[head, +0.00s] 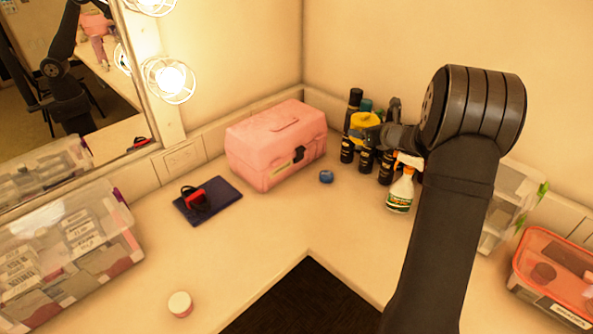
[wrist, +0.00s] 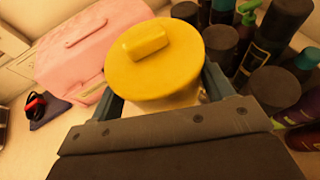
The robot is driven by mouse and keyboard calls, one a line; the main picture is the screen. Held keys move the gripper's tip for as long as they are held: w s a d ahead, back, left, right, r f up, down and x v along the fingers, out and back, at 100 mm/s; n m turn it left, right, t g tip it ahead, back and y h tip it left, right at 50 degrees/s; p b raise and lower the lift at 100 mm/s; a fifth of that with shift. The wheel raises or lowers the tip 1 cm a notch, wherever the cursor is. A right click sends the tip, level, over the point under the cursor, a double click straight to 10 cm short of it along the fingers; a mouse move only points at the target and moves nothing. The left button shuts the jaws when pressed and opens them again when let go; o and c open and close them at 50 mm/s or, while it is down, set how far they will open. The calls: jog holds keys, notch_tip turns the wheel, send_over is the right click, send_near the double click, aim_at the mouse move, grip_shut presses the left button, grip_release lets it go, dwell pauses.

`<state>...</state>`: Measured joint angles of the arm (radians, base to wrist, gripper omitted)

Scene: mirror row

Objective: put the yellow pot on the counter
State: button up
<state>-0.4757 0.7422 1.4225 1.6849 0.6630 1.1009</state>
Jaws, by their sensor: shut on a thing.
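The yellow pot (head: 364,125) shows in the head view at the back corner, in front of the dark bottles and right of the pink case. In the wrist view the yellow pot (wrist: 155,58) has a round yellow lid with a raised block on top and a paler body below. My gripper (head: 375,131) reaches it from the right in the head view. In the wrist view my gripper (wrist: 160,100) has a finger on each side of the pot's body and is shut on it. The pot's underside is hidden. The counter (head: 230,255) is pale and L-shaped.
The pink case (head: 275,145) stands left of the pot. Several dark bottles (head: 347,150) and a spray bottle (head: 400,190) crowd the corner. A small blue item (head: 326,176) and a white jar (head: 180,304) lie on the counter. The front left counter is largely free.

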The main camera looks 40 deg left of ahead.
jog(key=s+a+f+n+g, duration=0.1)
jog(key=s+a+f, duration=0.1)
jog(key=s+a, duration=0.25)
jog(key=s+a+f+g, duration=0.1)
jog(key=s+a+f, duration=0.2)
jog(key=s+a, duration=0.15)
jog(key=w+d+f+m+t+h, duration=0.2)
jog(key=w+d+f+m+t, duration=0.35)
jog(key=d, duration=0.45)
jog(key=shift+n+t, duration=0.25)
jog(key=shift+t, duration=0.1)
jog(key=shift+f, duration=4.9)
jog(key=shift+f, duration=0.15)
jog(key=o, duration=2)
jog(key=shift+d, duration=0.1)
